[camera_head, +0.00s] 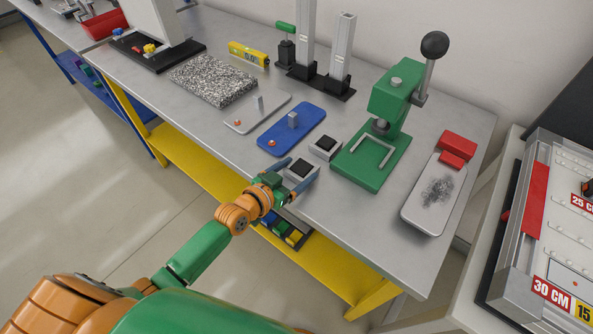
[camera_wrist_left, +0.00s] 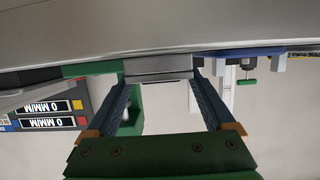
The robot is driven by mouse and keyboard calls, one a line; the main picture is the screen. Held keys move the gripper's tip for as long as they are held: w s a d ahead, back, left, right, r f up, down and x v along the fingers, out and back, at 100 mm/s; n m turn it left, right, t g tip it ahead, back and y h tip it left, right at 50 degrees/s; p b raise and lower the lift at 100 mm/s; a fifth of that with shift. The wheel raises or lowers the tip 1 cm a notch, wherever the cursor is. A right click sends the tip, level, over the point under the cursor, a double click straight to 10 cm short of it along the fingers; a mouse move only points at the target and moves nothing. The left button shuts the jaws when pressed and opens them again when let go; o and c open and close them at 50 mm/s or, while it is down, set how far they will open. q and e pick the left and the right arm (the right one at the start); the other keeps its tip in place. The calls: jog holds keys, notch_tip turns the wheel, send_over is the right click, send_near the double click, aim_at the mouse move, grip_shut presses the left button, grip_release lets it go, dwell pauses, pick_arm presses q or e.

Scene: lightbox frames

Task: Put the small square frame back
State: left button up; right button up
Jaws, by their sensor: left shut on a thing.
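A small square frame (camera_head: 302,168), pale grey with a dark centre, is between the fingers of my left gripper (camera_head: 297,174) near the table's front edge. The left gripper is shut on it; the fingers lie along its two sides. In the left wrist view the frame (camera_wrist_left: 158,68) shows as a grey block between the fingertips (camera_wrist_left: 160,85). I cannot tell if it touches the table. A second, similar square piece (camera_head: 326,147) with a dark centre stands on the table just behind it. My right gripper is not in view.
A green press (camera_head: 372,165) with a black-knobbed lever stands to the right. A blue plate (camera_head: 282,139) and a grey plate (camera_head: 240,124) lie to the left. A tray with dark filings (camera_head: 416,217) and red blocks (camera_head: 459,144) are further right. The table's front right is clear.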

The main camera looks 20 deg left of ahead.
pick_arm(q)
jog(key=o, duration=1.4)
jog(key=shift+f, duration=0.1)
